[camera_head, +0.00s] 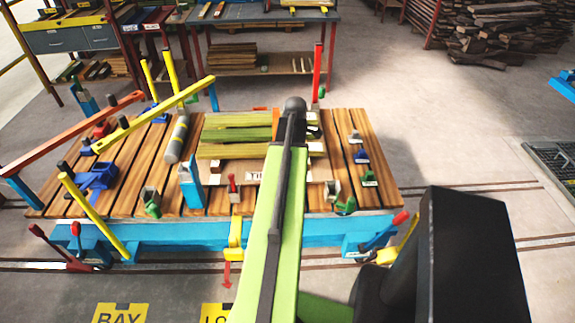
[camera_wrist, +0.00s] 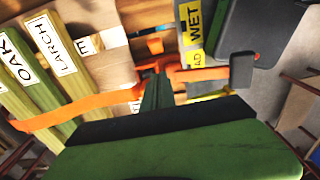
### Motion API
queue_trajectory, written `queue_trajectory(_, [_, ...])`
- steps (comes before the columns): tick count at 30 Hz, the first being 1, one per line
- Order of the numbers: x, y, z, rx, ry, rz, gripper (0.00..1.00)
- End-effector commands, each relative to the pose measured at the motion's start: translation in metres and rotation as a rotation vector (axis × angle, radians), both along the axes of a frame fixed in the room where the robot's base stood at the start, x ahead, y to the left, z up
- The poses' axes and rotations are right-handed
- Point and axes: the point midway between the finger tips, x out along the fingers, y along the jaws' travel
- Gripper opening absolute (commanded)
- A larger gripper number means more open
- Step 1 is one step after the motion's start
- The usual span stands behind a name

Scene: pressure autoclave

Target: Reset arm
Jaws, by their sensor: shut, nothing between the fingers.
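My green arm with a dark stripe reaches forward over a slatted wooden trolley (camera_head: 222,206) in the head view. Its dark rounded end is above the planks near the trolley's far side. The jaws are hidden or too small to make out there. In the wrist view, my gripper (camera_wrist: 157,92) shows as a narrow dark-green piece beyond a broad green and black part. It is shut and empty. An orange bar (camera_wrist: 60,111) passes close beside the fingertips; I cannot tell whether they touch.
Greenish planks (camera_head: 236,135) lie on the trolley; the wrist view shows boards labelled OAK (camera_wrist: 24,62) and LARCH (camera_wrist: 55,48). Floor on the right (camera_head: 450,140) is clear.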

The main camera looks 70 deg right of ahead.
Motion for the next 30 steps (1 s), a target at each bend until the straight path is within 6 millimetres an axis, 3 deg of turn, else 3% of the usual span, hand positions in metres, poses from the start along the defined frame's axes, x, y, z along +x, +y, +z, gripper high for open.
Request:
queue_trajectory(1, [-0.004,-0.002,0.018,0.0,0.0,-0.002,0.0])
queue_trajectory(4, [-0.008,-0.003,0.024,0.0,0.0,-0.001,0.0])
queue_trajectory(20, [-0.008,-0.003,0.022,0.0,0.0,0.002,0.0])
queue_trajectory(22, [0.0,-0.001,0.022,0.0,0.0,0.015,0.0])
queue_trajectory(23, [0.008,0.001,0.022,0.0,0.0,0.029,0.0])
queue_trajectory(26, [0.061,0.017,0.022,0.0,-0.001,0.119,0.0])
queue_trajectory(30, [0.169,0.072,0.022,0.0,0.0,0.318,0.0])
